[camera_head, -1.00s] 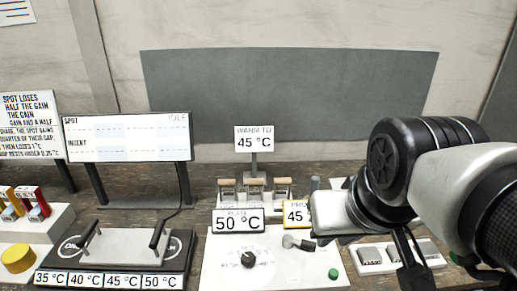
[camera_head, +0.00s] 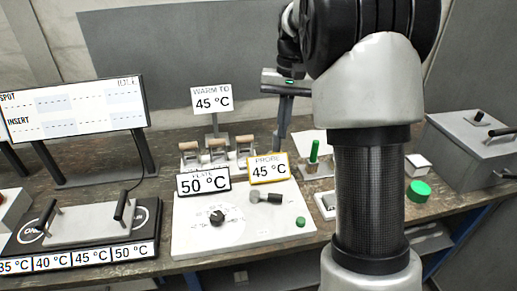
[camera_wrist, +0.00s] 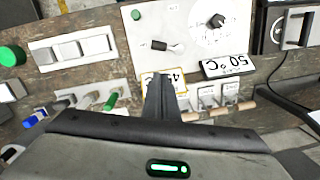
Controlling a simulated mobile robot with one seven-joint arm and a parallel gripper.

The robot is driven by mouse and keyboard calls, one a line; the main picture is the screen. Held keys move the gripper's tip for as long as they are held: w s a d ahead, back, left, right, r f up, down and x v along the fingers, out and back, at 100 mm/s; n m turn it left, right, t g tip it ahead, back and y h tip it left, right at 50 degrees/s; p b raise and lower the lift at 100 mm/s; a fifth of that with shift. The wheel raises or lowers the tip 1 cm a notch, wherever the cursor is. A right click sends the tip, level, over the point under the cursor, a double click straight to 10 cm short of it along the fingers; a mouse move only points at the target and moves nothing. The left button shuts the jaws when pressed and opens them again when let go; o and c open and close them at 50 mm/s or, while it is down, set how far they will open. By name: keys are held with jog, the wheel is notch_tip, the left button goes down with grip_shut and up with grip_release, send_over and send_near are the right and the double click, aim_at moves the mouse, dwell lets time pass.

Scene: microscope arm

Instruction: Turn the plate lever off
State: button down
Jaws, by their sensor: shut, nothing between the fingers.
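A small lever (camera_head: 272,198) with a dark grip lies on the sloping white control panel (camera_head: 190,240), its grip pointing right in the head view. It also shows in the wrist view (camera_wrist: 159,45). The "PLATE 50 °C" sign (camera_head: 203,181) and the yellow-framed "PROBE 45 °C" sign (camera_head: 268,168) stand behind the panel's face. My gripper (camera_head: 281,134) is shut and empty, pointing down behind the probe sign and apart from the lever. In the wrist view its fingers (camera_wrist: 164,85) overlap the probe sign. Lettering beside the lever is too small to read.
A dial (camera_head: 217,217) and green button (camera_head: 300,221) share the panel. Several wooden-handled switches (camera_head: 217,150) stand behind it. Left is a block with black-gripped handles (camera_head: 124,207); right are a green-capped tube (camera_head: 314,152) and a grey box (camera_head: 470,150).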

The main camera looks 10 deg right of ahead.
aim_at(268, 198)
jog(key=w+d+f+g, duration=0.1)
jog(key=w+f, duration=0.4)
jog(key=f, duration=0.4)
jog(key=shift+d+m+g, duration=0.3)
jog(key=shift+g, duration=0.1)
jog(key=shift+f, duration=0.1)
jog(key=x, duration=0.9)
jog(key=shift+s+f, duration=0.1)
jog(key=shift+f, duration=0.25)
jog(key=s, duration=0.2)
jog(key=s+a, duration=0.1)
jog(key=shift+f, duration=0.3)
jog(key=shift+s+a+f, duration=0.15)
jog(key=shift+s+a, duration=0.05)
jog(key=shift+s, duration=0.15)
